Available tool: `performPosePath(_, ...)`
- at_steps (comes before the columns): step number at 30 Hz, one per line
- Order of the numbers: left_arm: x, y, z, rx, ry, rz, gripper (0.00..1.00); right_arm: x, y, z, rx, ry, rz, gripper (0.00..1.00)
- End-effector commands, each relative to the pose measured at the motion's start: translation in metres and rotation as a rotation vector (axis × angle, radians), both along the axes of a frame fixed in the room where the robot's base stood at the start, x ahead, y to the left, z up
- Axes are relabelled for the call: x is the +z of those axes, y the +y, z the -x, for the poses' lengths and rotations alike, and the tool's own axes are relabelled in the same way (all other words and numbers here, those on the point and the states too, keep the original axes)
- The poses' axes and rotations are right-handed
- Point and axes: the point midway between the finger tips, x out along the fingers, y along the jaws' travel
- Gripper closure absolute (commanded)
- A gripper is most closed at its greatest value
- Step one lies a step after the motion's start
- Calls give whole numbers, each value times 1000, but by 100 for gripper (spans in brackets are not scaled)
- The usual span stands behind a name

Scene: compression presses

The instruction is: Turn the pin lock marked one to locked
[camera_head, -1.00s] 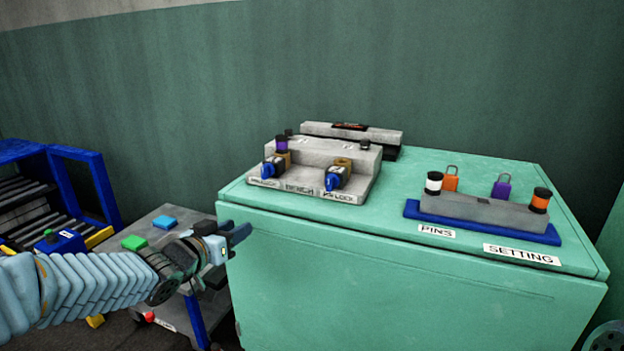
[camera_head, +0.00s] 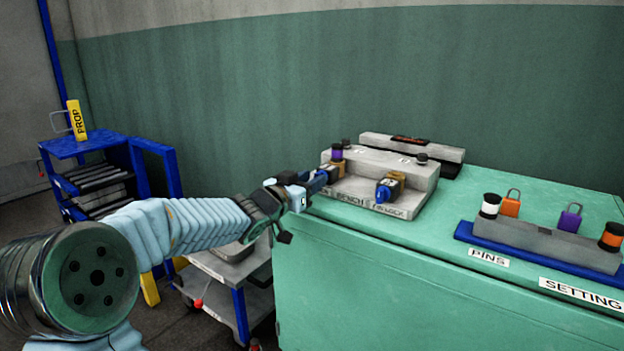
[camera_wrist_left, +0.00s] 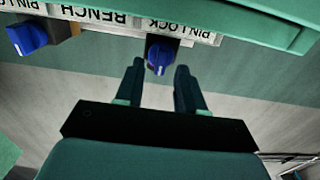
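A grey bench fixture (camera_head: 425,180) on the green cabinet carries two pin locks with blue knobs. My left gripper (camera_head: 326,176) is at the left lock and mostly hides it in the head view. In the wrist view this lock's blue knob (camera_wrist_left: 159,56) lies just ahead of and between the tips of my left gripper (camera_wrist_left: 159,68), which is open. No grip on the knob shows. The right lock's knob (camera_head: 389,188) is clear of the gripper; it also shows at upper left in the wrist view (camera_wrist_left: 28,38). The lock numbers are not readable. My right gripper is out of view.
A purple-banded pin (camera_head: 337,153) stands behind the left lock. A blue tray (camera_head: 470,236) with pins and padlocks sits to the right on the cabinet (camera_head: 400,285). A grey cart (camera_head: 225,268) and a blue rack (camera_head: 85,145) stand at left.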

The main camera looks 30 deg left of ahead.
Motion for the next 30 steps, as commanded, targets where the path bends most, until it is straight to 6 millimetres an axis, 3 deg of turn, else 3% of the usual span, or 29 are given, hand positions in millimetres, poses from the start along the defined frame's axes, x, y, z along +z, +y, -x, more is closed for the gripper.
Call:
performPosePath(11,0,-1,-10,0,1,-1,62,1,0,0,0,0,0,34)
performPosePath(12,0,-1,-10,0,1,-1,63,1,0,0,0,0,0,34)
performPosePath(19,0,-1,-10,0,1,0,98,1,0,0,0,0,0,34)
performPosePath(30,-1,-1,-9,0,-1,-21,100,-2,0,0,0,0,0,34)
